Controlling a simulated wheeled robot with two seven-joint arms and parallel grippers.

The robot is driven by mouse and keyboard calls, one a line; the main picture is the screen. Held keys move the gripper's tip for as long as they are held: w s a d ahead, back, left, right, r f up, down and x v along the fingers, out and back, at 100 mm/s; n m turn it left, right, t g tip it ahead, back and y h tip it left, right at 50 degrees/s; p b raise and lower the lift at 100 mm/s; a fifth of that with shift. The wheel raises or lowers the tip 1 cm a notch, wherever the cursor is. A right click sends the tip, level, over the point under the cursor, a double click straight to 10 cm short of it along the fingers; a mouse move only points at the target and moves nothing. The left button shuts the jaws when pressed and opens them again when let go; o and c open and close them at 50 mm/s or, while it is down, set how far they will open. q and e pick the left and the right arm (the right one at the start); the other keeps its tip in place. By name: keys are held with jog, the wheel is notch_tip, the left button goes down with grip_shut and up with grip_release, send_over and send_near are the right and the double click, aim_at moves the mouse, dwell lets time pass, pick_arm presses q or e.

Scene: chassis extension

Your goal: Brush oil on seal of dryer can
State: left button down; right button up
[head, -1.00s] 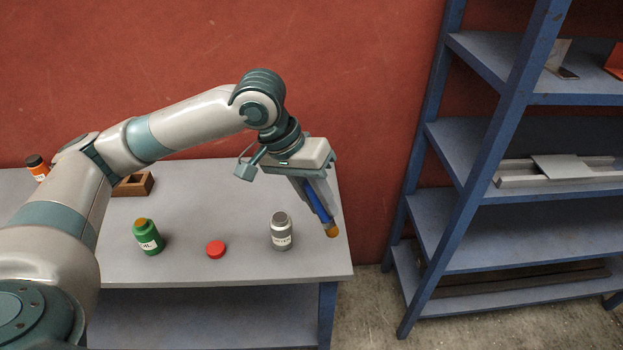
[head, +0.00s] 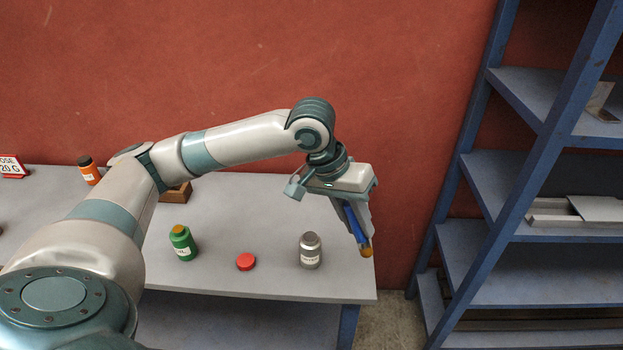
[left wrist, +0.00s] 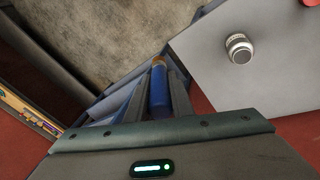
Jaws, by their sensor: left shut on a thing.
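My left gripper (head: 358,228) is shut on a brush with a blue handle (head: 354,222) and a yellowish-brown tip (head: 366,251) that points down. The brush also shows between the fingers in the left wrist view (left wrist: 160,92). It is over the right end of the table, to the right of a grey can (head: 310,252) with a white label, and apart from it. The can stands upright and shows in the left wrist view too (left wrist: 239,48). A green bottle (head: 183,243) with a yellow-brown top stands farther left. My right gripper is out of view.
A red round lid (head: 246,262) lies on the grey table (head: 270,288) between bottle and can. A wooden box (head: 177,193), an orange bottle (head: 89,171) and a sign reading "20 G" (head: 12,167) are behind. A blue shelf (head: 497,190) stands right of the table.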

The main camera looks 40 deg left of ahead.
pick_arm(q)
jog(key=w+a+n+p, duration=0.3)
jog(key=a+p, duration=0.7)
jog(key=a, duration=0.4)
jog(key=shift+w+a+f+t+y+p, duration=0.15)
jog(key=shift+w+f+t+y+p, duration=0.2)
jog(key=shift+w, duration=0.2)
